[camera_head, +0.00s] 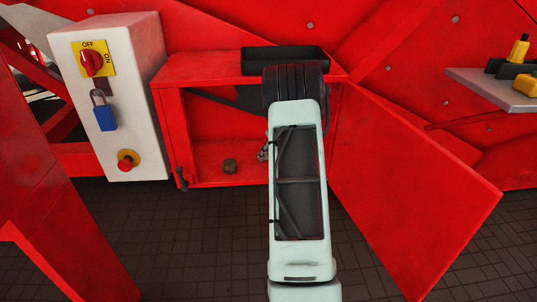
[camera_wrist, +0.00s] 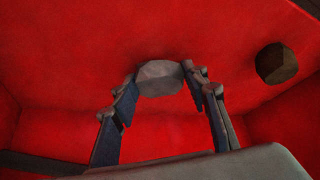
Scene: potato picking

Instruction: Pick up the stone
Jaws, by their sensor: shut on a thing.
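A grey stone (camera_wrist: 160,78) sits between the two fingertips of my gripper (camera_wrist: 166,88) in the wrist view. The fingers are shut on it from both sides. Red cabinet surfaces surround it in that view. I cannot tell whether the stone touches the surface behind it. In the head view my arm reaches into the open red cabinet (camera_head: 172,128) and hides most of my gripper and the stone.
A brown lump (camera_head: 229,166) lies on the cabinet floor and shows in the wrist view (camera_wrist: 276,64). A black tray (camera_head: 285,56) sits on top. The open red door (camera_head: 405,190) stands right. A white control box (camera_head: 112,110) stands left.

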